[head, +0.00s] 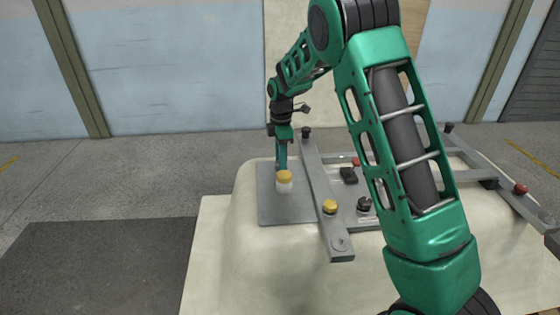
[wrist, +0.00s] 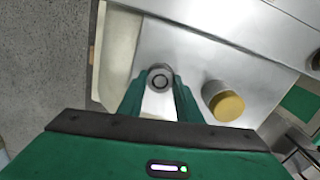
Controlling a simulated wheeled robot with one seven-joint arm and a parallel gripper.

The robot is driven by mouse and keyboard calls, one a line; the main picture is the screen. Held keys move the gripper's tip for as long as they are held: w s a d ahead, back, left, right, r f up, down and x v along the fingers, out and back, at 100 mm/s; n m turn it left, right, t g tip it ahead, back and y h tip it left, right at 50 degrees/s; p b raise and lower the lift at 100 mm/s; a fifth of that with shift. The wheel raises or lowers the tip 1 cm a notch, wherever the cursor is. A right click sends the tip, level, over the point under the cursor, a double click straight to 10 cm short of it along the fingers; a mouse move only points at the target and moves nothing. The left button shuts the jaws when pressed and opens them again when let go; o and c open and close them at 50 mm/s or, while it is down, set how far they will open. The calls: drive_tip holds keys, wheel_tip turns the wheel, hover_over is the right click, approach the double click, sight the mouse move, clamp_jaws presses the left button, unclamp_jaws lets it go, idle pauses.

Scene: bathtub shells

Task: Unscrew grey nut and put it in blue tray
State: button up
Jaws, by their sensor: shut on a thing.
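The nut is hidden in the head view. I cannot tell whether it touches the plate. Another round grey piece (head: 340,244) sits on the near end of a grey bar. No blue tray shows in either view.
The yellow-topped piece stands close to the right finger in the wrist view (wrist: 224,102). A long grey bar (head: 318,180) with a yellow knob (head: 330,206) lies right of my gripper. A black knob (head: 364,204) and a red knob (head: 520,188) stand farther right. The pale shell (head: 255,270) carries the frame.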

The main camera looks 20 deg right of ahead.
drive_tip(key=shift+r, duration=0.15)
drive_tip(key=shift+r, duration=2.3)
